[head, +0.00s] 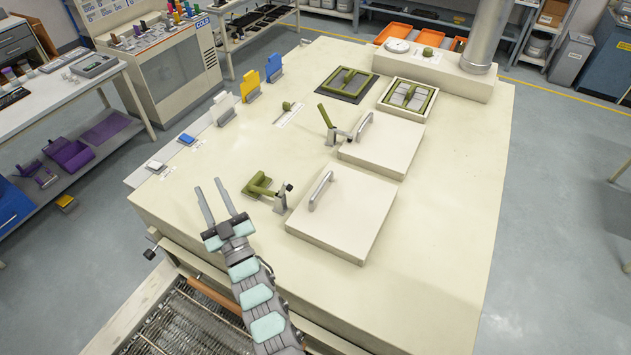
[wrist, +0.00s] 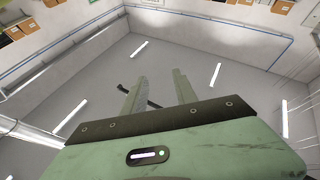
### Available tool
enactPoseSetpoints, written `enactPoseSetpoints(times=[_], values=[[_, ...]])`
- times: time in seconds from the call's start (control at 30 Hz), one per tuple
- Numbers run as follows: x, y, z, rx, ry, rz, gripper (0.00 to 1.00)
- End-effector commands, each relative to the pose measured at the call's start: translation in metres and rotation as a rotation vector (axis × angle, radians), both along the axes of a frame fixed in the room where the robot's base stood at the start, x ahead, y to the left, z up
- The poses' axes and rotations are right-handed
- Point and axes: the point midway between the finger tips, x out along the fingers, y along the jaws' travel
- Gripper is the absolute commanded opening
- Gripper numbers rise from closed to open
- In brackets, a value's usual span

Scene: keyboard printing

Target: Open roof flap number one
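Two cream roof flaps lie flat on the cream roof. The nearer flap (head: 345,222) and the farther flap (head: 378,152) each have a silver bar handle, the nearer handle (head: 320,190) and the farther handle (head: 364,128). A green lever (head: 260,186) with a dark-knobbed clamp stands left of the nearer flap. A raised green lever (head: 326,117) stands by the farther flap. No flap number is readable. My gripper (head: 212,186) is open and empty, left of the nearer flap and its lever, apart from both. Its two spread fingers also show in the wrist view (wrist: 157,83).
Two green-framed hatches, one dark-edged (head: 347,84) and one pale-edged (head: 407,97), lie toward the back. A metal pipe (head: 485,40) rises at the back right. Yellow (head: 250,87) and blue (head: 273,66) tags stand along the left edge. The roof's right side is bare.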

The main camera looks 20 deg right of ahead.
Motion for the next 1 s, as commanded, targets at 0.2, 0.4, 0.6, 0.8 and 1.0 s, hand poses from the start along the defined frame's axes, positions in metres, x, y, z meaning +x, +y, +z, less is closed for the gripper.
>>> enactPoseSetpoints(times=[0.2, 0.4, 0.6, 0.8, 1.0], values=[[0.096, -0.039, -0.016, -0.017, 0.325, -0.127, 0.34], [0.143, -0.106, -0.021, 0.044, 0.654, -0.339, 0.34], [0.126, -0.176, -0.012, 0.198, 0.970, -0.591, 0.34], [0.058, -0.214, 0.014, 0.437, 1.257, -0.826, 0.34], [-0.009, -0.214, 0.033, 0.638, 1.467, -0.968, 0.34]])
